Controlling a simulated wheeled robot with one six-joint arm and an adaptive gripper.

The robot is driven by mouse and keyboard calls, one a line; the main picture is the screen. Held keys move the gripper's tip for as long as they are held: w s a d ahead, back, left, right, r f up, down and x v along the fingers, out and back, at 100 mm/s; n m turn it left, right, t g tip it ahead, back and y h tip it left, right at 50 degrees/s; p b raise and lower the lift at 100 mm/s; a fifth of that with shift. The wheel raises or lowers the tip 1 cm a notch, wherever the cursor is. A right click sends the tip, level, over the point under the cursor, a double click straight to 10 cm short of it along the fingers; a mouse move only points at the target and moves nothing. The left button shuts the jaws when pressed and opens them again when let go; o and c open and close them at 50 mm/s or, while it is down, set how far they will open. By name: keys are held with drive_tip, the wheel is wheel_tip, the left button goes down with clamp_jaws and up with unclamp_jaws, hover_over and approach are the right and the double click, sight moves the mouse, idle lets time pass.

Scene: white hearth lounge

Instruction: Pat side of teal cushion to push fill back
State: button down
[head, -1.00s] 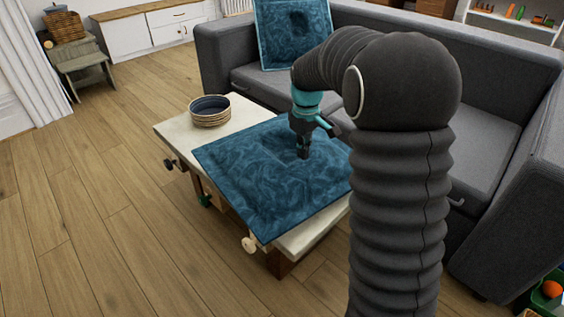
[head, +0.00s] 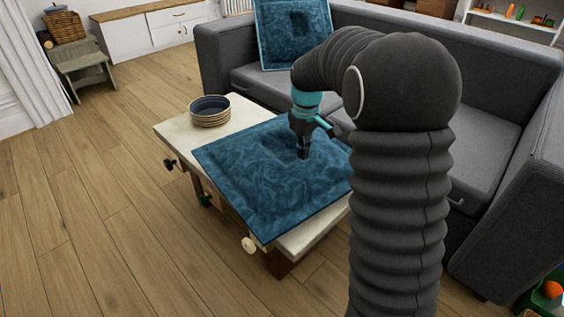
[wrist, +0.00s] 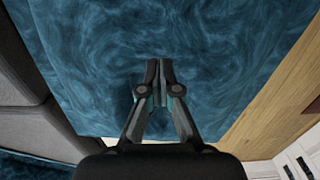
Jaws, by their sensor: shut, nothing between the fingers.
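A teal cushion (head: 262,185) with a swirled pile lies flat on a low pale-topped table. It has a shallow dent near its middle, close to my gripper. In the wrist view the cushion (wrist: 215,45) fills most of the picture beneath the fingers. My gripper (head: 304,154) points down over the far right part of the cushion. Its fingers are shut and empty, and their tips are at or very near the fabric; I cannot tell whether they touch. The gripper also shows in the wrist view (wrist: 159,70). My arm hides the cushion's right corner.
A second teal cushion (head: 270,45) leans on the grey sofa (head: 228,50) behind the table. Stacked bowls (head: 210,110) stand on the table's far left part (head: 178,130). Knobs stick out along the table's left side.

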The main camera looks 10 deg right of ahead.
drive_tip(key=shift+f+b, duration=0.75)
drive_tip(key=shift+f, duration=0.55)
drive_tip(key=shift+r, duration=0.1)
wheel_tip(320, 180, up, 6)
drive_tip(key=p, duration=0.5)
wheel_tip(320, 180, up, 3)
drive_tip(key=shift+f, duration=0.1)
idle(0.6)
